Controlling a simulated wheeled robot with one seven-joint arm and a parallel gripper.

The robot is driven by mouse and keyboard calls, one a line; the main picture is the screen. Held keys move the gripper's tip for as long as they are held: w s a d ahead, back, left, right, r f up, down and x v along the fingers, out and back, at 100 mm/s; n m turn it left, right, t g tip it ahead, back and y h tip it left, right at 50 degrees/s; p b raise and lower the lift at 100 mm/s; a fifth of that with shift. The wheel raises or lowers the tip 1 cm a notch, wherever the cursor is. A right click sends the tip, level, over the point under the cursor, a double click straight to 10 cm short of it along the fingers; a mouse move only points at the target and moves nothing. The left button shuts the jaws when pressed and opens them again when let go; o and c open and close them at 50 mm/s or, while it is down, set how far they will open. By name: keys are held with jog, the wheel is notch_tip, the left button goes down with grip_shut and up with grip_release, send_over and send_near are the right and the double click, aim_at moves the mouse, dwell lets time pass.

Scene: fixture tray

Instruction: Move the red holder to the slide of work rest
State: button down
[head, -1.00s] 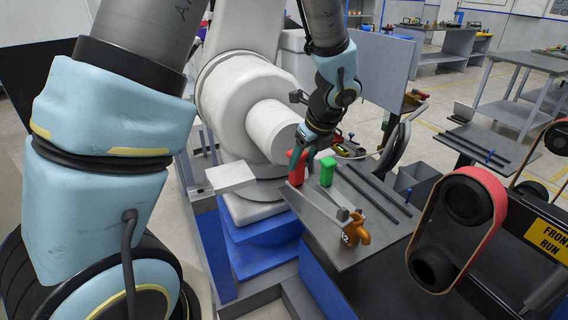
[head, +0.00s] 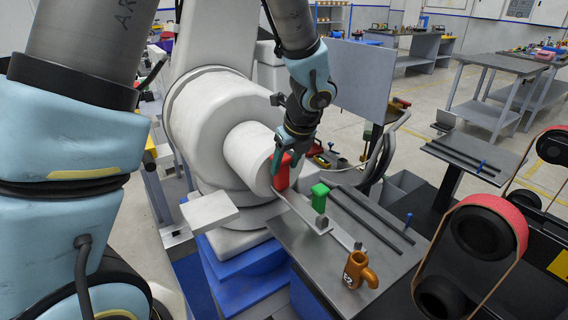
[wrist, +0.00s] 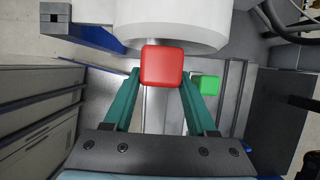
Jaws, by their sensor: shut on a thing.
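The red holder (head: 281,172) is a red block, held upright between the fingers of my gripper (head: 284,150) in the head view. In the wrist view the red holder (wrist: 162,66) sits between the two green fingers of my gripper (wrist: 160,84). A long grey flat bar, apparently the work rest's slide (head: 300,213), runs along the grey table from below the red holder toward the mug. I cannot tell whether the holder's bottom touches it. A green block (head: 320,197) stands to the right of the holder, and also shows in the wrist view (wrist: 206,86).
An orange mug (head: 358,270) stands near the table's front corner. Two dark rails (head: 372,216) lie to the right on the grey table (head: 345,298). A large white cylindrical machine (head: 240,150) is close to the left. A red belt sander (head: 470,245) stands at the right.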

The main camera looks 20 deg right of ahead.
jog(key=shift+w+d+p, duration=1.5)
jog(key=shift+w+d, duration=0.2)
jog(key=shift+d, duration=9.35)
notch_tip(320, 180, down, 12)
jog(key=b, duration=0.8)
jog(key=shift+d+f, duration=0.2)
jog(key=shift+d, duration=0.25)
jog(key=shift+f+b, duration=0.25)
jog(key=shift+b, duration=0.05)
jog(key=shift+c, duration=0.6)
grip_release()
jog(key=b+v, duration=0.2)
jog(key=v, duration=0.8)
jog(key=shift+r, duration=0.4)
jog(key=shift+s, duration=0.2)
